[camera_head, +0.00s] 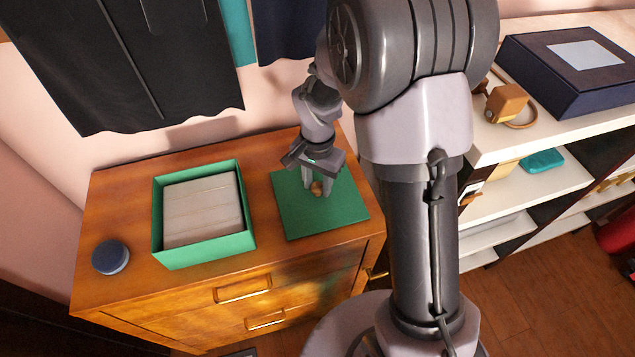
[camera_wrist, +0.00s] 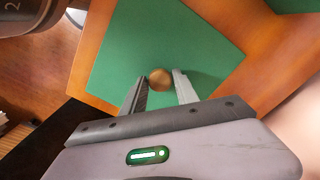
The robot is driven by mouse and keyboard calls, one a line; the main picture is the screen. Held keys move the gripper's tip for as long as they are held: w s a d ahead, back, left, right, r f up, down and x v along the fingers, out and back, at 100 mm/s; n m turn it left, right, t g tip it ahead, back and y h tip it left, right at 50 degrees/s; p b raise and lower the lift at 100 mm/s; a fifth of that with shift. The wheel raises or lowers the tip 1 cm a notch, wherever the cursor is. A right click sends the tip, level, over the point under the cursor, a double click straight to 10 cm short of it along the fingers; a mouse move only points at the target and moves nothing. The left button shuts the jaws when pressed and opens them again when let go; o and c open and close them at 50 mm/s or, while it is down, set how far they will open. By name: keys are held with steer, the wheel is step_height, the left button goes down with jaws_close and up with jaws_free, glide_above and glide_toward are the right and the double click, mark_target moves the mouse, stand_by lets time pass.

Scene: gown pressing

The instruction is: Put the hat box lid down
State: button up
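The hat box lid (camera_head: 300,215) is a flat green square with a small round brown knob (camera_wrist: 161,80) at its middle. It lies on the wooden dresser top, right of the green hat box (camera_head: 208,253). The lid also fills much of the wrist view (camera_wrist: 200,45). My gripper (camera_head: 317,190) points down over the lid, its two fingers on either side of the knob. In the wrist view the gripper (camera_wrist: 160,76) shows small gaps between fingers and knob, so it looks open. The box is uncovered and holds pale, folded-looking contents.
A dark blue round tin (camera_head: 110,257) stands at the dresser's left front. The dresser top (camera_head: 130,200) is bare between them. Dark garments (camera_head: 130,60) hang behind. A white shelf (camera_head: 560,120) at right bears a navy box (camera_head: 570,85).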

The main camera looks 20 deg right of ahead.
steer(key=shift+o, duration=1.1)
steer(key=shift+r, duration=0.1)
steer(key=shift+r+p, duration=0.35)
step_height(320, 180, up, 11)
steer(key=p, duration=0.4)
step_height(320, 180, up, 6)
steer(key=t, duration=0.1)
glide_above(317, 187)
steer(key=s, duration=0.2)
steer(key=s+a+r+n+t+y, duration=0.1)
steer(key=s+r, duration=0.3)
steer(key=s, duration=0.4)
steer(key=s+a+r+n+t+y, duration=0.1)
steer(key=s+a+r+n+t, duration=0.1)
steer(key=s+r, duration=0.3)
steer(key=s+n+t, duration=0.1)
steer(key=s, duration=0.3)
steer(key=shift+a+r+n+t, duration=0.15)
steer(key=shift+a+n+t, duration=0.15)
steer(key=shift+a+t, duration=0.1)
